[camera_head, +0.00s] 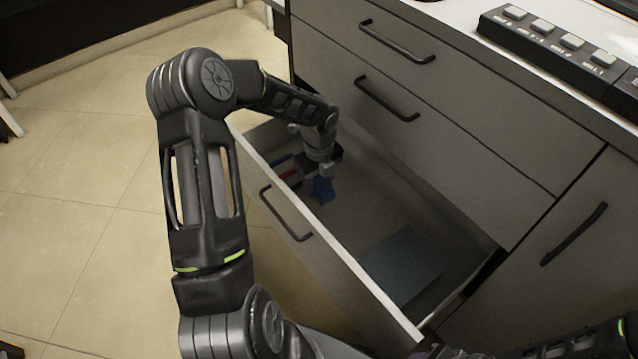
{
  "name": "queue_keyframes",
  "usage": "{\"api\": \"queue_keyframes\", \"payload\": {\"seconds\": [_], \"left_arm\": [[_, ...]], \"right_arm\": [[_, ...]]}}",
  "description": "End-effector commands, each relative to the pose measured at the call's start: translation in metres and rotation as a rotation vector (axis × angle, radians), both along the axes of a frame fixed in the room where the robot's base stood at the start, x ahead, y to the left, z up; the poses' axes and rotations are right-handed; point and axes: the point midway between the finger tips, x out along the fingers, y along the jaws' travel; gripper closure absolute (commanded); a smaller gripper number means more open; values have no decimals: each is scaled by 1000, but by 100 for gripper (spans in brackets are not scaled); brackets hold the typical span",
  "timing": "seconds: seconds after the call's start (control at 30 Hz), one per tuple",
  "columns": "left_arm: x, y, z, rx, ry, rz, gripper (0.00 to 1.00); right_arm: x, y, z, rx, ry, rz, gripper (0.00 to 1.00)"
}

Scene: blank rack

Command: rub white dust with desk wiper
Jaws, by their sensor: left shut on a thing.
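My left gripper (320,180) reaches down into the open bottom drawer (345,268), near its far left end. It is shut on a small blue object (323,190), partly hidden by the fingers. This may be the desk wiper, but it is too small to be sure. Red and blue items (288,172) lie just left of the gripper inside the drawer. I cannot make out any white dust. My right gripper is not in view; only part of my right arm shows at the bottom right.
A flat grey-blue sheet or book (403,266) lies in the drawer's near end. Two shut drawers with black handles (388,98) are above. A dark button panel (555,50) stands on the white desktop (455,22). The tiled floor (70,215) at left is clear.

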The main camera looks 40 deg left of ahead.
Motion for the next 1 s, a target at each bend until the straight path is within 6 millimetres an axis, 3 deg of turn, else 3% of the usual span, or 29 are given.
{"api": "queue_keyframes", "payload": {"seconds": [0.17, 0.37, 0.47, 0.67, 0.87, 1.0], "left_arm": [[0, 0, 0, 0, 0, 0, 87], [-2, 0, 0, 0, 0, 51, 88], [-6, -1, 2, 1, 0, 155, 88], [-18, -11, 16, 3, -2, 555, 88], [-21, -42, 60, 5, -10, 1080, 88], [-14, -89, 115, 0, -16, 1387, 88]], "right_arm": [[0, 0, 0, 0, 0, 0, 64], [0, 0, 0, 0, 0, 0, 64], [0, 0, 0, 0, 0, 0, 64], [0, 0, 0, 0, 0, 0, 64], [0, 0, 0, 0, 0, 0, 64], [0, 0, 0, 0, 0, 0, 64]]}}
